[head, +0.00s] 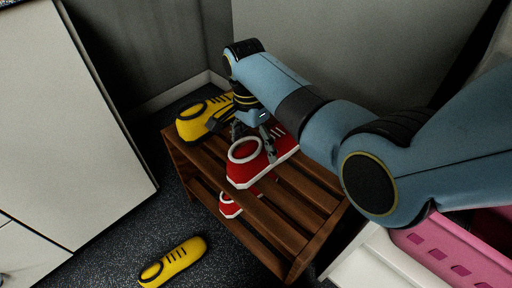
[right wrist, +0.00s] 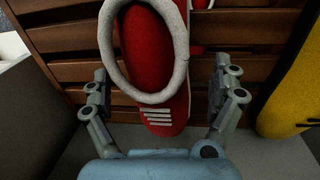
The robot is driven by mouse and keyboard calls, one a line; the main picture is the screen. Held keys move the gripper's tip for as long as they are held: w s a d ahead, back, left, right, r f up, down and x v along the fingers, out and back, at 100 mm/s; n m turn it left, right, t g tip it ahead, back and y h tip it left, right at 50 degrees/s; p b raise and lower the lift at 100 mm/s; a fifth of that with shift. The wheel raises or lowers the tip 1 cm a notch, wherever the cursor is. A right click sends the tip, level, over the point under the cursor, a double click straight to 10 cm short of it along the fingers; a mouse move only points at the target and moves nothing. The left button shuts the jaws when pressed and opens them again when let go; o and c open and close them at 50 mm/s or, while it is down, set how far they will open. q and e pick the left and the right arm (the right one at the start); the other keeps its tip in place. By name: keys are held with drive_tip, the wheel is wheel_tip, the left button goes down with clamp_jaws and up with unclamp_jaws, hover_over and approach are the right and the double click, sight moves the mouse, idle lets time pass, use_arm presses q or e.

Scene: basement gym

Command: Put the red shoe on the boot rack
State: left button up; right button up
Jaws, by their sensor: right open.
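A red shoe (head: 266,166) with a white rim and sole sits on the top slats of the brown wooden boot rack (head: 291,204). My right gripper (head: 253,140) is over this shoe, with its fingers open on either side. In the right wrist view the red shoe (right wrist: 150,50) lies between the two spread fingers (right wrist: 160,95), with a visible gap on each side. A second red shoe (head: 231,206) is on the lower level of the rack, partly hidden by the top slats. My left gripper is not in view.
A yellow shoe (head: 192,124) sits at the far left end of the rack top, beside my gripper. Another yellow shoe (head: 173,263) lies on the dark floor. A white cabinet (head: 75,120) stands at left, and a pink crate (head: 455,250) is at lower right.

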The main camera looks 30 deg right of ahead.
drive_tip(key=r+p, duration=0.1)
drive_tip(key=r, duration=0.2)
drive_tip(key=r+p, duration=0.1)
drive_tip(key=r, duration=0.2)
drive_tip(key=w+r+p, duration=0.1)
drive_tip(key=r, duration=0.2)
drive_tip(key=shift+a, duration=0.15)
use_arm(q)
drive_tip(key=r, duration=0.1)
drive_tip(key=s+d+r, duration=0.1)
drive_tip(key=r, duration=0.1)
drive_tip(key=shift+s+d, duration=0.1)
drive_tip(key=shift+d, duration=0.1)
